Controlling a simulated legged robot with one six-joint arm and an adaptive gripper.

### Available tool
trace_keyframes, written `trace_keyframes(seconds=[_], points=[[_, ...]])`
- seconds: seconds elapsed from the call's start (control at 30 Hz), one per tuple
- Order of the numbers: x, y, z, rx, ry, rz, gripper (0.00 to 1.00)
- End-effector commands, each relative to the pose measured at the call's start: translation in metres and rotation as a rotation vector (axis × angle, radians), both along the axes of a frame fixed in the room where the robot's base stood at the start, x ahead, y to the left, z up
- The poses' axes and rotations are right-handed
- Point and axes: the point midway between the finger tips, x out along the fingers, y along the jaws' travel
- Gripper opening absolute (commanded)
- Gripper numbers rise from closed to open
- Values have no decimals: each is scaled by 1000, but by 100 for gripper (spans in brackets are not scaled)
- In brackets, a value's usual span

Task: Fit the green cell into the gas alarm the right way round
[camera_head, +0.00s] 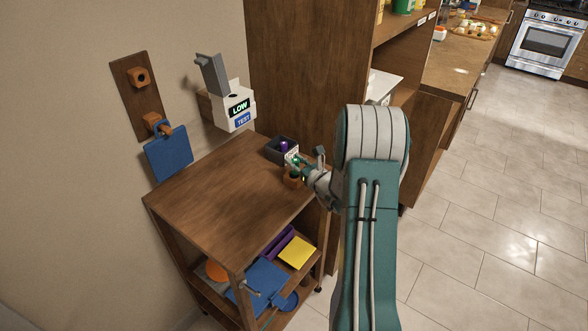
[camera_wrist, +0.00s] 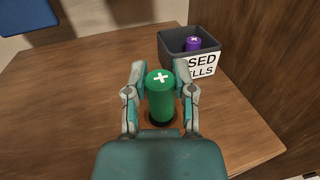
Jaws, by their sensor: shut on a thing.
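The green cell (camera_wrist: 161,100) is upright between my gripper's fingers in the wrist view, with a white plus on its top end. My gripper (camera_wrist: 160,92) is shut on it. The cell's lower end is at a brown wooden holder (camera_head: 292,182) on the cart top; whether it still sits in the hole is hard to tell.
A dark bin (camera_wrist: 172,52) labelled as used cells stands just behind my gripper, with a purple cell (camera_wrist: 193,44) in it. A tall brown cabinet (camera_head: 300,70) rises beside the cart. The cart top's left part (camera_head: 210,195) is clear. A blue board (camera_head: 168,153) hangs on the wall.

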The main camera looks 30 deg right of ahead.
Motion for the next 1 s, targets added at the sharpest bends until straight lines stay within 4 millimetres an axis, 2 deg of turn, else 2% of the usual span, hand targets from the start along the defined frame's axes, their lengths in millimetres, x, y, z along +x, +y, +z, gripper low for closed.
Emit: trace_keyframes(seconds=[0.27,0.4,0.6,0.8,1.0], points=[[-41,-27,57,-5,-3,-7,0],[-72,-47,70,-1,0,-10,0],[-103,-64,85,0,1,-7,0],[-115,-71,92,1,2,-3,0],[-116,-71,92,1,2,-2,0]])
